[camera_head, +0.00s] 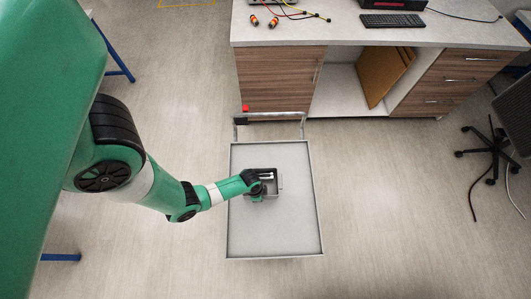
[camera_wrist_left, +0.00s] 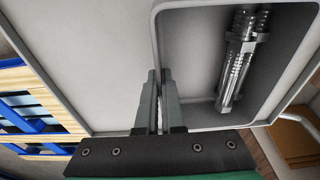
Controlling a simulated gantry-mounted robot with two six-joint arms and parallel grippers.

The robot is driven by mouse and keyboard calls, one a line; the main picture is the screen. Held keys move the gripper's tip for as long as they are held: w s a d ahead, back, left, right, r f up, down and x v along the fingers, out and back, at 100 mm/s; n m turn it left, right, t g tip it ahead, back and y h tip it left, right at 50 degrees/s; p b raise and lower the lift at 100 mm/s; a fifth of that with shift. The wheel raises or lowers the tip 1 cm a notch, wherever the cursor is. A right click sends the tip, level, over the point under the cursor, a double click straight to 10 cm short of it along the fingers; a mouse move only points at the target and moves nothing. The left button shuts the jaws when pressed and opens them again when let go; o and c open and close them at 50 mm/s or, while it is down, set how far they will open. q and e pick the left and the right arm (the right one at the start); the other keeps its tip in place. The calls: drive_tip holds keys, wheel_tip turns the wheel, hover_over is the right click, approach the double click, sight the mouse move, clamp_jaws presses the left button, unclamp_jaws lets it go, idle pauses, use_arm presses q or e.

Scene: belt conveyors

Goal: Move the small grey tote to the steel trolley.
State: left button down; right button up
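The small grey tote (camera_head: 279,183) is over the flat grey top of the steel trolley (camera_head: 275,238), a little above its middle in the head view. In the left wrist view the tote (camera_wrist_left: 205,107) holds shiny metal bolts (camera_wrist_left: 240,58). My left gripper (camera_wrist_left: 159,76) has its two fingers close together, one on each side of the tote's wall, pinching it. In the head view my left gripper (camera_head: 263,181) is at the tote's left side. Whether the tote's bottom touches the trolley top is hidden. My right gripper is not in view.
The trolley has a raised edge and a handle (camera_head: 270,115) at its far end. Behind it stands a workbench (camera_head: 350,25) with wooden drawers, cables and a keyboard (camera_head: 392,20). An office chair (camera_head: 487,150) is at the right. The floor around the trolley is clear.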

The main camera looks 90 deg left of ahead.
use_arm(q)
drive_tip(key=shift+w+a+f, duration=0.15)
drive_tip(key=shift+w+f, duration=0.5)
drive_tip(key=shift+f, duration=0.1)
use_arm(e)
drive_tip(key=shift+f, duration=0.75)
use_arm(q)
drive_tip(key=f+b, duration=0.3)
drive_tip(key=shift+w+f, duration=0.25)
drive_tip(key=shift+w, duration=0.15)
drive_tip(key=shift+f, duration=0.2)
drive_tip(key=shift+r, duration=0.1)
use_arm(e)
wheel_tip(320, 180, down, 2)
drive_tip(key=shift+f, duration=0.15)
use_arm(q)
drive_tip(key=shift+f, duration=0.25)
drive_tip(key=c, duration=1)
unclamp_jaws()
drive_tip(key=shift+c, duration=0.2)
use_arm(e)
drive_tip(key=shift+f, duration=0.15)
use_arm(q)
drive_tip(key=shift+r, duration=0.2)
